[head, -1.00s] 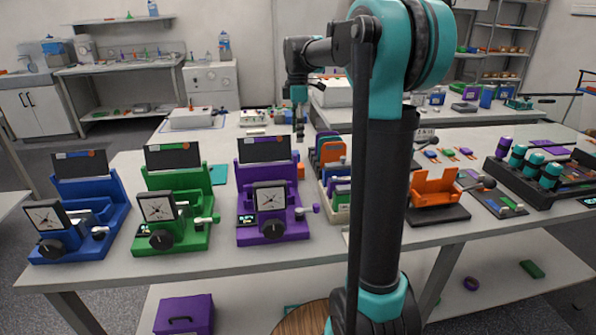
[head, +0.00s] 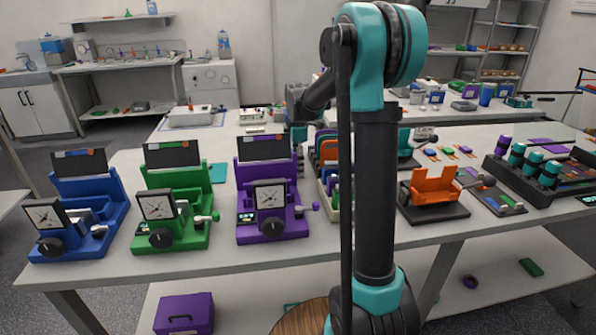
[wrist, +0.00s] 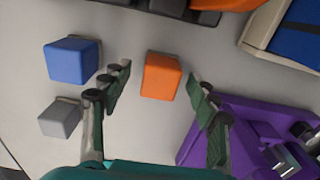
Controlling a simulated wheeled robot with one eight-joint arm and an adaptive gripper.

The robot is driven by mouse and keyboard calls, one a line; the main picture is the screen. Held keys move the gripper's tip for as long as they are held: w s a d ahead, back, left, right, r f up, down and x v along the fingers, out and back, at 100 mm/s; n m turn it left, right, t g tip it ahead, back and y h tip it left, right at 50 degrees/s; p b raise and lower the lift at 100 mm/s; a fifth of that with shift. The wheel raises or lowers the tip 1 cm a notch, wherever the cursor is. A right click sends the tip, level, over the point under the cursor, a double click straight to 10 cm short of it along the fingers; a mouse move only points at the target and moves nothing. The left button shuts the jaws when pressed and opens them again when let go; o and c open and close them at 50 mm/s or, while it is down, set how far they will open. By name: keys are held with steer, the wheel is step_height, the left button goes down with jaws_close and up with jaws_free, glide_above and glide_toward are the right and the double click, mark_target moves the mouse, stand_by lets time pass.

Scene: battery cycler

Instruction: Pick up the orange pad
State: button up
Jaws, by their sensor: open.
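The orange pad (wrist: 160,76) is a small block lying on the white tabletop in the wrist view. My gripper (wrist: 157,79) is open, with one fingertip to the left of the pad and the other to its right. A gap shows on each side, and I cannot tell the height of the fingertips above the table. In the head view my gripper (head: 299,150) is low behind the purple device, and the pad cannot be made out there.
A blue block (wrist: 71,60) and a grey block (wrist: 60,118) lie left of my gripper. The purple device (wrist: 258,134) is close by my right finger. In the head view, the purple device (head: 270,215), green device (head: 175,222) and blue device (head: 78,225) line the table's front.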

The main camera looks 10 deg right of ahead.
steer(key=shift+f, duration=0.25)
steer(key=shift+c, duration=0.6)
steer(key=c, duration=1.1)
steer(key=shift+r, duration=0.1)
steer(key=shift+c, duration=0.2)
step_height(320, 180, up, 20)
